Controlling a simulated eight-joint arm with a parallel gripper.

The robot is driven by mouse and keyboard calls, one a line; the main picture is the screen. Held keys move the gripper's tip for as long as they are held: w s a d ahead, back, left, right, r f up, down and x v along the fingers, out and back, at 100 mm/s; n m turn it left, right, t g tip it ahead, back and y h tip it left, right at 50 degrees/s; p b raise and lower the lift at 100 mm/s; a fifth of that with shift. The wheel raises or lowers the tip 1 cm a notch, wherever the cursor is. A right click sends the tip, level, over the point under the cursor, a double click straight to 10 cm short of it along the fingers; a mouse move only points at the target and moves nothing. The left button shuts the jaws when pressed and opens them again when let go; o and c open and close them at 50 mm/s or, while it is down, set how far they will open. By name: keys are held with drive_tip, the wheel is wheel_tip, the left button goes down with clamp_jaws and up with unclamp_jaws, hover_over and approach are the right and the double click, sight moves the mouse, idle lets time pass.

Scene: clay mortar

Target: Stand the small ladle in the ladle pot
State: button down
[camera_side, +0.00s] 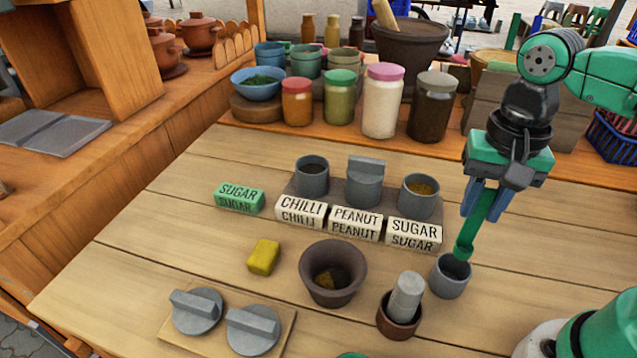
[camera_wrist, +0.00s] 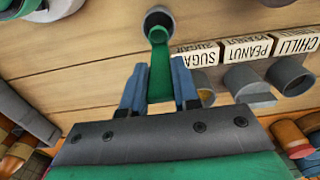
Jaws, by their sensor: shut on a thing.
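The small green ladle (camera_side: 476,226) is held by my gripper (camera_side: 484,207), whose blue fingers are shut on its handle. The ladle hangs slightly tilted, with its rounded end down. The grey ladle pot (camera_side: 450,280) stands on the table just below that end. In the wrist view the ladle (camera_wrist: 160,70) runs from between the fingers (camera_wrist: 158,88) to the mouth of the pot (camera_wrist: 152,14). The rounded end overlaps the pot's rim in both views. I cannot tell whether it is just above the rim or slightly inside.
Left of the pot stand a brown cup (camera_side: 398,326) with a grey pestle (camera_side: 406,296) and a clay mortar (camera_side: 333,285). Behind is a rack with the lidded peanut pot (camera_side: 365,185), two open pots and labels such as the sugar label (camera_side: 414,234). A yellow block (camera_side: 264,257) lies farther left.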

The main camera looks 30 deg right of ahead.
sight(465, 242)
drive_tip(key=shift+f, duration=2.7)
drive_tip(key=c, duration=0.6)
unclamp_jaws()
drive_tip(key=shift+r, duration=0.1)
drive_tip(key=shift+r, duration=2.7)
